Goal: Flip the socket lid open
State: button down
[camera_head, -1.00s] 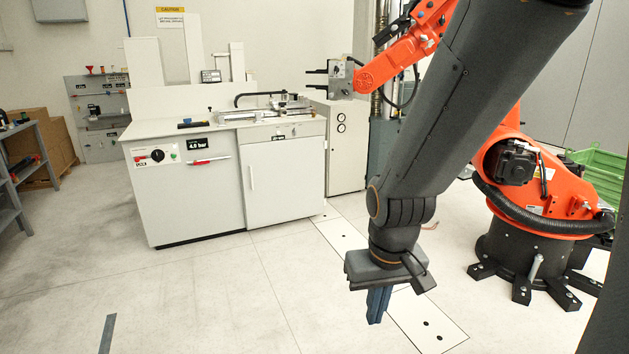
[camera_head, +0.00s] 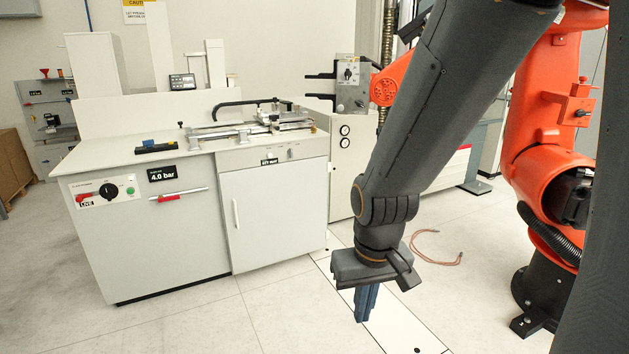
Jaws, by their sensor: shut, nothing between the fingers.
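I cannot make out a socket lid with certainty in this view. The white bench (camera_head: 275,220) stands ahead on the left, with a dark rotary switch (camera_head: 108,191) and a red tag marked LIVE (camera_head: 84,199) on its front panel. My gripper (camera_head: 366,304) hangs fingers down over the floor, right of the bench and apart from it. Its fingers are shut with nothing between them.
A clamp fixture (camera_head: 250,128) lies on the bench top. A reddish cable (camera_head: 440,262) lies on the floor. Floor before the bench is clear.

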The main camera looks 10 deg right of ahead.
aim_at(582, 79)
jog(key=i, duration=0.45)
jog(key=z, duration=2.35)
jog(key=i, duration=2.75)
jog(key=u, duration=0.5)
